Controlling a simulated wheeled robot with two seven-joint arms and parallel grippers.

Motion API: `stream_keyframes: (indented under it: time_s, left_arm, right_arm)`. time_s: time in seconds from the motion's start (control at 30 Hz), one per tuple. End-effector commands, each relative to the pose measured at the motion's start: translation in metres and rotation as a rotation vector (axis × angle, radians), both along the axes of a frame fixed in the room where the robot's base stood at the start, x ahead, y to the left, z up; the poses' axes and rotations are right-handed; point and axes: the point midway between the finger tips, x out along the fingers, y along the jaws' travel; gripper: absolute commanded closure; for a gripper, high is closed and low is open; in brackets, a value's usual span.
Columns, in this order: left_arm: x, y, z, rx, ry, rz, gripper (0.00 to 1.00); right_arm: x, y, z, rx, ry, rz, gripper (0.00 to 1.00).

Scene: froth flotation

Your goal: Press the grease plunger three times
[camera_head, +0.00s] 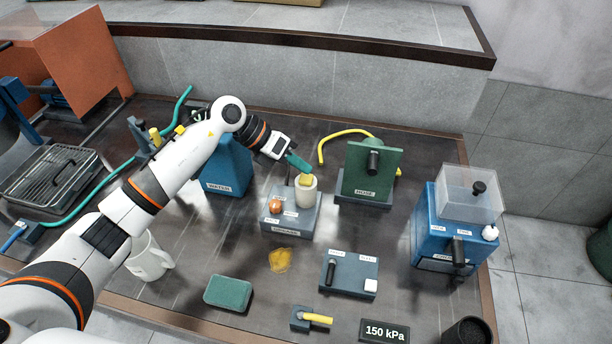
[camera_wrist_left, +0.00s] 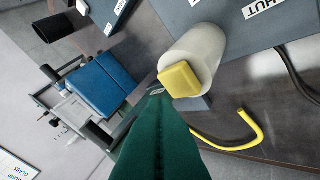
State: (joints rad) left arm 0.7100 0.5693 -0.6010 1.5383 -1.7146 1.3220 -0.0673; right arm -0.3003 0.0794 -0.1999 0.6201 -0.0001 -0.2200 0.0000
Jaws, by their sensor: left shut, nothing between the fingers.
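The grey grease box (camera_head: 291,222) stands mid-table, with an orange knob (camera_head: 275,204) on its left part. A white cylinder (camera_head: 306,197) with a yellow plunger (camera_head: 306,180) on top stands upright on its right part. In the left wrist view, the yellow plunger (camera_wrist_left: 180,79) caps the white cylinder (camera_wrist_left: 205,52). My left gripper (camera_head: 300,164) has green fingers, shut and empty, just above and left of the plunger. Its fingertips (camera_wrist_left: 158,92) appear right beside the plunger's edge in the wrist view; I cannot tell whether they touch. My right gripper is not in view.
A blue water container (camera_head: 228,170) stands left of the grease box. A green hose panel (camera_head: 370,170) with a yellow hose (camera_head: 338,134) stands behind right. An amber smear (camera_head: 280,260), a green sponge (camera_head: 228,293) and a two-part switch box (camera_head: 350,275) lie in front.

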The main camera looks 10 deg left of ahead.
Motion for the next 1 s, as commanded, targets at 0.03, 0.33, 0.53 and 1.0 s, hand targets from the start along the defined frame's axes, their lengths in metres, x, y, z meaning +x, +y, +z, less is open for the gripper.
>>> stream_keyframes:
  time_s: [0.03,0.33,0.53,1.0]
  left_arm:
    - [0.0,0.0,0.005,0.001,-0.001,0.0,1.0]
    - [0.0,0.0,0.035,0.001,-0.002,-0.001,1.0]
    - [0.0,0.0,0.049,0.001,-0.001,0.0,1.0]
    - [0.0,0.0,0.048,0.0,0.0,0.0,1.0]
  right_arm:
    - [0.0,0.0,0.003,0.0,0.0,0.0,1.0]
    - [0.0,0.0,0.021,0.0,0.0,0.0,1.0]
    - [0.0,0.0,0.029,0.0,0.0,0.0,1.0]
    - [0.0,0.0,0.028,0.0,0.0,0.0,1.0]
